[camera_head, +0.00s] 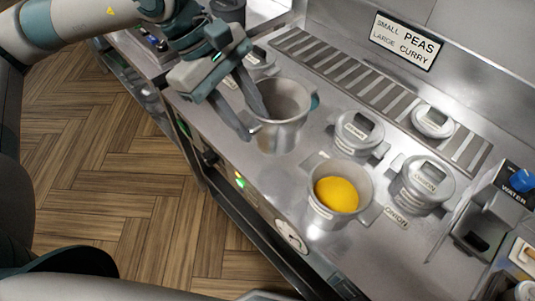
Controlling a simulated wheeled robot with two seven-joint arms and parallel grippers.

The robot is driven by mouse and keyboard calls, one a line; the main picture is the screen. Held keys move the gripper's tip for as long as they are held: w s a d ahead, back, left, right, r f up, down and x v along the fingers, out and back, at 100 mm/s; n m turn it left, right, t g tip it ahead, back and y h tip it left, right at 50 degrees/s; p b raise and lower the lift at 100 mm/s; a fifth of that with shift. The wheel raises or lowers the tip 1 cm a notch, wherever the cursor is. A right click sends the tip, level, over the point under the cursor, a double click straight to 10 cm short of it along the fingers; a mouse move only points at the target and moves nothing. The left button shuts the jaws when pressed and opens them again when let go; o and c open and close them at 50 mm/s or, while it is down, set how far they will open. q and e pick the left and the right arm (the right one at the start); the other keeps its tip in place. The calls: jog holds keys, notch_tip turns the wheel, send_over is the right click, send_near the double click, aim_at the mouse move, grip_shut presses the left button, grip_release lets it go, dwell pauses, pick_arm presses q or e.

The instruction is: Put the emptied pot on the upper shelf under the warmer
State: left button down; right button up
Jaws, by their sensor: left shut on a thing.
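An open grey metal pot (281,113) is at the upper middle of the head view. The visible part of its inside looks bare and grey. My left gripper (255,124) reaches in from the upper left and is shut on this pot at its near left rim. The fingers hide part of that rim. I cannot tell whether the pot's base touches the steel counter or is just above it. The upper shelf and the warmer cannot be made out in this view. My right gripper is not in view.
A second open pot (325,215) holds yellow content. Lidded pots (357,133) (421,184) stand on the counter by the slotted grate (335,68). A sign (405,40) hangs on the back wall. A water unit (490,215) stands at the right. Wooden floor lies left.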

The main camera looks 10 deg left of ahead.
pick_arm(q)
jog(key=shift+f+p, duration=0.85)
jog(key=shift+f, duration=2.15)
notch_tip(320, 180, down, 4)
jog(key=shift+r+p, duration=0.2)
jog(key=shift+p, duration=0.5)
